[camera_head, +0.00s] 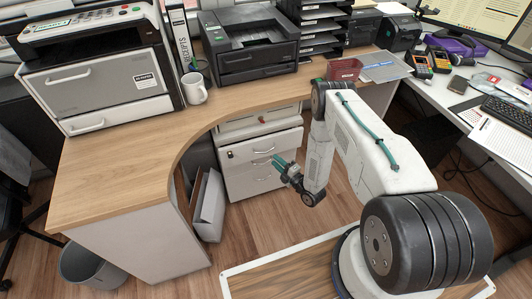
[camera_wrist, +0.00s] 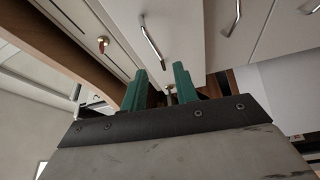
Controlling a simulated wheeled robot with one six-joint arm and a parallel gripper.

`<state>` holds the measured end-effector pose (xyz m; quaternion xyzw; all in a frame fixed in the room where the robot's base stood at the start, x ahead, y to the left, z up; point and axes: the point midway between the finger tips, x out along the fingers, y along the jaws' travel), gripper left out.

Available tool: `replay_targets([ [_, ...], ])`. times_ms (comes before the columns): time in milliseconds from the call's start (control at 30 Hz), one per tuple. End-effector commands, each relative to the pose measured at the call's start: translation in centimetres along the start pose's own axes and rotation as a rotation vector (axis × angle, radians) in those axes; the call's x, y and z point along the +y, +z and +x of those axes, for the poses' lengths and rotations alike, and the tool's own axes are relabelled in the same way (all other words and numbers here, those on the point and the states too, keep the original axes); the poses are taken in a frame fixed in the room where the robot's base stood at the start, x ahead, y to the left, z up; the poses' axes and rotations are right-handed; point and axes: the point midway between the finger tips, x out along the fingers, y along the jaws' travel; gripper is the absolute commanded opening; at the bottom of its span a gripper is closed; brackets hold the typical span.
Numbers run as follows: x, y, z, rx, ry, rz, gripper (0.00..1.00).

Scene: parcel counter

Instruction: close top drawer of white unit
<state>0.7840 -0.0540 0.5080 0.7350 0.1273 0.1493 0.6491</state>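The white drawer unit (camera_head: 262,182) stands under the curved wooden counter, with bar handles on its fronts. Its top drawer (camera_head: 245,152) appears to stand forward from the body, leaving a ledge or opening above it. How far out it is, I cannot tell. A small red and brass piece (camera_head: 262,119) shows above that front, and also in the wrist view (camera_wrist: 103,42). My gripper (camera_head: 277,163), with teal fingers, is in front of the unit's right part. In the wrist view the fingers (camera_wrist: 160,84) are apart, with a thin metal piece visible between or behind them. Contact is unclear.
The wooden counter (camera_head: 130,165) curves around the unit's left and top. A grey bin-like box (camera_head: 210,205) stands on the floor left of the unit. Floor before the unit is clear.

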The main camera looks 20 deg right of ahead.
Motion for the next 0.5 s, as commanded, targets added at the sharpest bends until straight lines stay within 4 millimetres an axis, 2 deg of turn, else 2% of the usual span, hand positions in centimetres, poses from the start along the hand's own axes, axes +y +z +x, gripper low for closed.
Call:
replay_targets([
  [300, 0.1, -0.1, 4.9, 0.004, -0.001, -0.002, 0.3],
  [500, 0.0, -0.1, 7.0, 0.002, -0.003, 0.0, 0.3],
])
